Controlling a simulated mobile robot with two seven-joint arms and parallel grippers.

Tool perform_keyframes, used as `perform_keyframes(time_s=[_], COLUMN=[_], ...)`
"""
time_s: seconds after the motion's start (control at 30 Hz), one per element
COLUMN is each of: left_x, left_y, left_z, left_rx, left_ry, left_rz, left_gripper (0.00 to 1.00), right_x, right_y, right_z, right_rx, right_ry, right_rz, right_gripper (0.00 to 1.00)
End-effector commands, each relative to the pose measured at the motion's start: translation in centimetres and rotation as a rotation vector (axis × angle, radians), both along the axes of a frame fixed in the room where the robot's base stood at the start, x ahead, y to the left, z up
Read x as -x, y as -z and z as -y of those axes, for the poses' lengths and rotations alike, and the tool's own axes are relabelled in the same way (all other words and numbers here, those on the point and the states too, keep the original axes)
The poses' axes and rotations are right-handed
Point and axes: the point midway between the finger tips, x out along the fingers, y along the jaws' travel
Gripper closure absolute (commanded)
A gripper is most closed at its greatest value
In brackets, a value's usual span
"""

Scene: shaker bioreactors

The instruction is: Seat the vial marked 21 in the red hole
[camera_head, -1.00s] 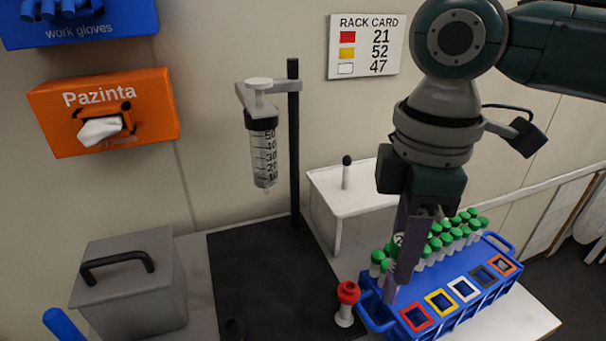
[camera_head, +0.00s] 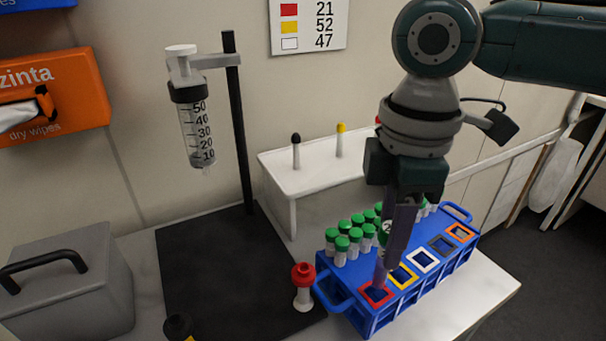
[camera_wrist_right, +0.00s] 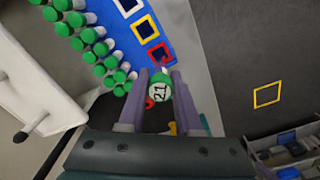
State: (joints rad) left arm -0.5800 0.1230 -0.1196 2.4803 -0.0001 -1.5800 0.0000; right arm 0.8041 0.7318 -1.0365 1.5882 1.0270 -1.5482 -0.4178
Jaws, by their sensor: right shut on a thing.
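The vial marked 21 has a green cap (camera_wrist_right: 160,92) with the number on its top. My right gripper (camera_head: 382,275) is shut on it and points down at the near-left corner of the blue rack (camera_head: 345,304). In the head view its fingers hide most of the vial. The red-framed hole (camera_head: 376,294) is right at the fingertips; it also shows in the right wrist view (camera_wrist_right: 160,52), just past the cap. I cannot tell whether the vial's lower end is above the hole or inside it. My left gripper is not in view.
Several green-capped vials (camera_head: 341,250) stand in the rack behind the framed holes. A red-topped vial (camera_head: 303,287) stands left of the rack. The syringe stand (camera_head: 238,130), grey box (camera_head: 70,285) and white shelf (camera_head: 310,175) are farther off.

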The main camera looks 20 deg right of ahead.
Motion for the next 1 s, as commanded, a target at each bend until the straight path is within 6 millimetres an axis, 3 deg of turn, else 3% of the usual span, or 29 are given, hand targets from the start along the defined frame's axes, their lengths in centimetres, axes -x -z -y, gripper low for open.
perform_keyframes(time_s=[0.17,1.0], left_x=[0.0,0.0], left_y=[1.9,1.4], left_z=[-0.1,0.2], left_rx=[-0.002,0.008], left_ry=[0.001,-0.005], left_rz=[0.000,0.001], left_gripper=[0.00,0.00], right_x=[0.0,0.0], right_y=[1.5,1.6], right_z=[0.0,0.0], right_rx=[0.001,0.001], right_ry=[0.000,0.001], right_rz=[0.002,0.000], right_gripper=[1.00,1.00])
